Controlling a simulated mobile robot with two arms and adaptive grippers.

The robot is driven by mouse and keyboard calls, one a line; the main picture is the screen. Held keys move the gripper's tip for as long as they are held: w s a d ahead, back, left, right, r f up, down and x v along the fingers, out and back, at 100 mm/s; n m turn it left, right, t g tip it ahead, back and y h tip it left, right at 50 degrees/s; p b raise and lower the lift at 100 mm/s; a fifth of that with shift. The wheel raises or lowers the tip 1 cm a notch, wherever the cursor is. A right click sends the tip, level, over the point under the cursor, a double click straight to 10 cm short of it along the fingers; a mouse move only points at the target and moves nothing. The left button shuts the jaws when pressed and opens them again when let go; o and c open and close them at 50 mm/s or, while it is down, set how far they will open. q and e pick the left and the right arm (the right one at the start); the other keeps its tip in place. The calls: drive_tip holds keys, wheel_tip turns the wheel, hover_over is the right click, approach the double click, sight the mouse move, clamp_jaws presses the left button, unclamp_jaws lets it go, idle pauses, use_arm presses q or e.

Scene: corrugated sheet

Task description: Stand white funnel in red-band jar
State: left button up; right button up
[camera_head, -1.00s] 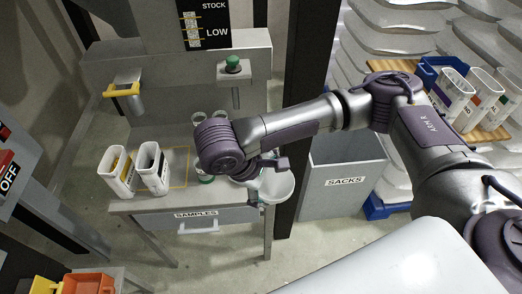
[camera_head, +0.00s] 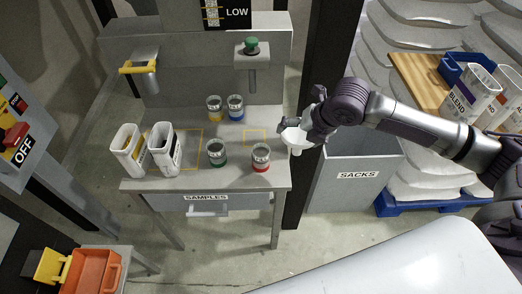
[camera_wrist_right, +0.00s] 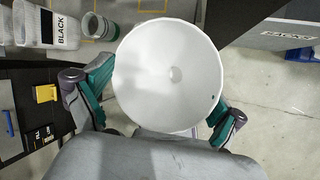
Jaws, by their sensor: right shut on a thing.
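The white funnel (camera_head: 296,139) is held by my right gripper (camera_head: 312,128) near the right edge of the samples table, mouth up and spout down. In the right wrist view, the fingers of my right gripper (camera_wrist_right: 155,98) lie on both sides of the funnel (camera_wrist_right: 165,75), and I look into its wide mouth and its hole. The red-band jar (camera_head: 261,157) stands upright at the table's front right, open at the top. The funnel is apart from it, to its right and a little farther back in the picture. My left gripper is not in view.
A green-band jar (camera_head: 216,154), a yellow-band jar (camera_head: 214,108) and a blue-band jar (camera_head: 236,107) stand on the table (camera_head: 190,182). Two white containers (camera_head: 164,148) stand at its left. A green button on a post (camera_head: 251,46) rises behind. A sacks bin (camera_head: 355,185) is at right.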

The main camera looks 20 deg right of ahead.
drive_tip(key=shift+w+d, duration=0.15)
drive_tip(key=shift+w+a+f+n, duration=0.1)
drive_tip(key=shift+w+a+n, duration=0.1)
drive_tip(key=shift+n, duration=0.1)
drive_tip(key=p, duration=0.2)
approach(254, 150)
drive_tip(key=w, duration=0.2)
drive_tip(key=f, duration=0.1)
drive_tip(key=f+p, duration=0.1)
drive_tip(key=shift+a+f, duration=0.35)
drive_tip(key=shift+f, duration=0.35)
drive_tip(key=shift+f, duration=0.15)
drive_tip(key=o, duration=0.7)
drive_tip(key=shift+c, duration=0.2)
